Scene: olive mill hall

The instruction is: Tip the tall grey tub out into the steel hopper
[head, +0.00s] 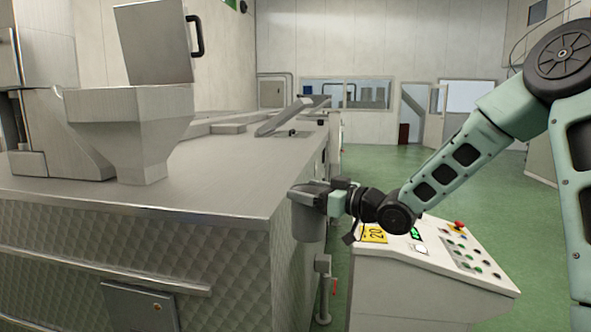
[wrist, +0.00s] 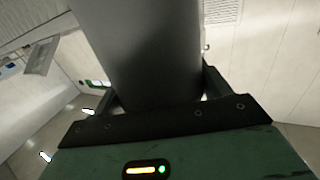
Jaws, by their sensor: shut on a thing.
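The tall grey tub (head: 308,222) is upright in the head view, beside the right edge of the steel machine top. My gripper (head: 325,192) is shut on the tub near its upper part. In the wrist view the tub (wrist: 150,50) fills the middle between my gripper's fingers (wrist: 155,105). Its inside and contents are hidden. The steel hopper (head: 130,120) stands on the machine top at the left, with a flared mouth. A raised steel lid (head: 155,42) with a black handle shows above it. The tub is apart from the hopper, to its right and lower.
The steel machine top (head: 220,185) is bare between hopper and tub. A control console (head: 430,265) with buttons and a yellow label stands right of the tub, under my arm. A post (head: 323,285) stands below the tub. Green floor (head: 400,175) lies open behind.

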